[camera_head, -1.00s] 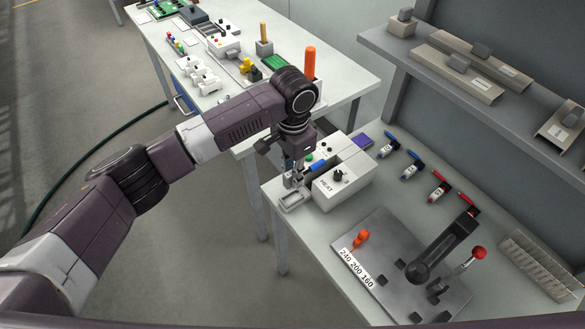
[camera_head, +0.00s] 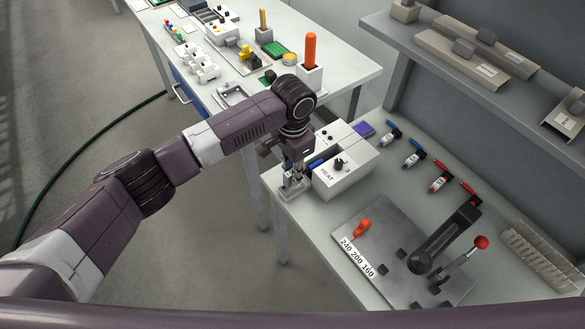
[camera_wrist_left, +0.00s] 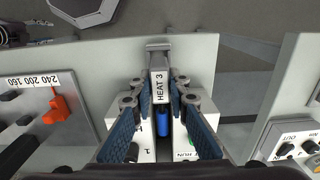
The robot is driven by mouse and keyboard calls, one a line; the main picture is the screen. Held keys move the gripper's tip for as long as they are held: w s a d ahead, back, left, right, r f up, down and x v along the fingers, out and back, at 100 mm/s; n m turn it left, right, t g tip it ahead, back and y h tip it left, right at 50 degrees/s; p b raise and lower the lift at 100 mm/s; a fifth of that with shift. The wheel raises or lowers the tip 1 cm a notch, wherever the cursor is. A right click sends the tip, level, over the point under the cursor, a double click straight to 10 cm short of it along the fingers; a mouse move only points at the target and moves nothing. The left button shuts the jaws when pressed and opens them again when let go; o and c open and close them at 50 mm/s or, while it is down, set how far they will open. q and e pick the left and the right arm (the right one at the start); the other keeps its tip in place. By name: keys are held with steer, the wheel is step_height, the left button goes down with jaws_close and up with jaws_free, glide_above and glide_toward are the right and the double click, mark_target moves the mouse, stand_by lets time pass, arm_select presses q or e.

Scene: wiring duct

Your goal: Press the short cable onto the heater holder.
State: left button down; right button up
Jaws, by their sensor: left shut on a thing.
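The heater (camera_head: 345,174), a white box marked HEAT with a dark knob, stands at the near left of the right bench. A small metal holder (camera_head: 289,196) is at its left front, partly covered by my left gripper (camera_head: 293,180). In the left wrist view, my left gripper (camera_wrist_left: 158,88) has its blue-padded fingers on both sides of a narrow strip labelled HEAT 3 (camera_wrist_left: 160,86). A bright blue piece (camera_wrist_left: 163,123), which looks like part of the short cable, lies in the heater's slot between the fingers. The cable's gripped part is hidden.
A grey plate (camera_head: 395,262) with an orange piece (camera_head: 362,229) and a red-knobbed lever (camera_head: 481,242) lies to the right. A table with fixtures (camera_head: 345,72) stands behind my arm, and a shelf overhangs the bench.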

arm_select(q)
steer(key=shift+f, duration=0.3)
arm_select(e)
steer(key=shift+s+f, duration=0.2)
steer(key=shift+s, duration=0.15)
steer(key=shift+r, duration=0.2)
arm_select(q)
steer(key=shift+p, duration=0.4)
arm_select(e)
steer(key=shift+r, duration=0.3)
arm_select(q)
steer(key=shift+p, duration=0.6)
arm_select(e)
steer(key=shift+w+r, duration=0.1)
steer(key=shift+r, duration=0.5)
steer(key=shift+r, duration=0.15)
arm_select(q)
steer(key=shift+f+b, duration=0.45)
steer(key=shift+f, duration=0.75)
arm_select(e)
steer(key=shift+f, duration=0.6)
